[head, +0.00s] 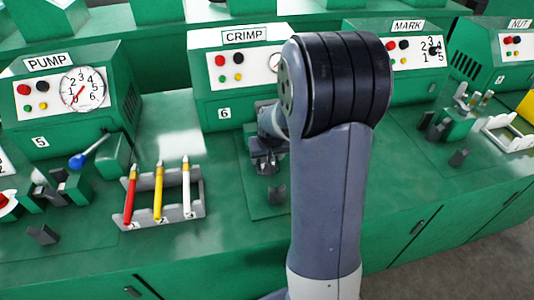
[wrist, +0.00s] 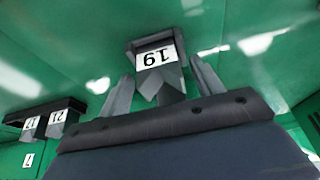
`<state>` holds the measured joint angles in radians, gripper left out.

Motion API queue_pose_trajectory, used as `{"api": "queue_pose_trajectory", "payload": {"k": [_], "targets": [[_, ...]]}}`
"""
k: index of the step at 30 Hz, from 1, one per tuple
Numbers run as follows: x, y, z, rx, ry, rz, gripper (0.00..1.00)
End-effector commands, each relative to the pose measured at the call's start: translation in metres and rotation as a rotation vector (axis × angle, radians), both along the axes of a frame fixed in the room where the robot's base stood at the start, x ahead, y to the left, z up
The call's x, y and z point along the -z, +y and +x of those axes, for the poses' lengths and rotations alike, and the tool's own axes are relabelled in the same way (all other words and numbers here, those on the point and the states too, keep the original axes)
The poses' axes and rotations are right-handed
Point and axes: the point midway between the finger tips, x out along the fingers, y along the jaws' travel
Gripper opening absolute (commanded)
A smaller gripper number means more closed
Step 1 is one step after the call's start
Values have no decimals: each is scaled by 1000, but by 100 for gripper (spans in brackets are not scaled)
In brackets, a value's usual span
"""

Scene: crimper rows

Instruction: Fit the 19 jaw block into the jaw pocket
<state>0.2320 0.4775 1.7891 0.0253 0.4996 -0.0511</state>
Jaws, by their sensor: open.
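The 19 jaw block (wrist: 165,85) is a dark grey block with a notched end and a white label, upside down in the wrist view. My gripper (wrist: 165,82) is open, with one finger on each side of the block and a visible gap. The block's far end meets a dark grey, frame-like piece (wrist: 135,46); I cannot tell whether this is the jaw pocket. In the head view my gripper (head: 265,166) points down in front of the CRIMP machine (head: 212,90), partly hidden by my arm. A small dark block (head: 277,194) stands just below it, its label unreadable.
In the wrist view a dark holder (wrist: 45,108) with two other labelled blocks (wrist: 57,122) is at the left. In the head view a grey rack (head: 178,212) with red, yellow and white pens stands left of my gripper. PUMP (head: 50,88) and MARK (head: 408,58) machines flank CRIMP.

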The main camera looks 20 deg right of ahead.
Motion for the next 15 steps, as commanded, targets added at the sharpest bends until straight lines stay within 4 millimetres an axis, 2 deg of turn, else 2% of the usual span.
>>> {"api": "queue_pose_trajectory", "payload": {"k": [9, 15], "targets": [[-65, 4, -21, -1, -18, -4, 62], [-95, 6, -32, -1, -19, -4, 62]]}}
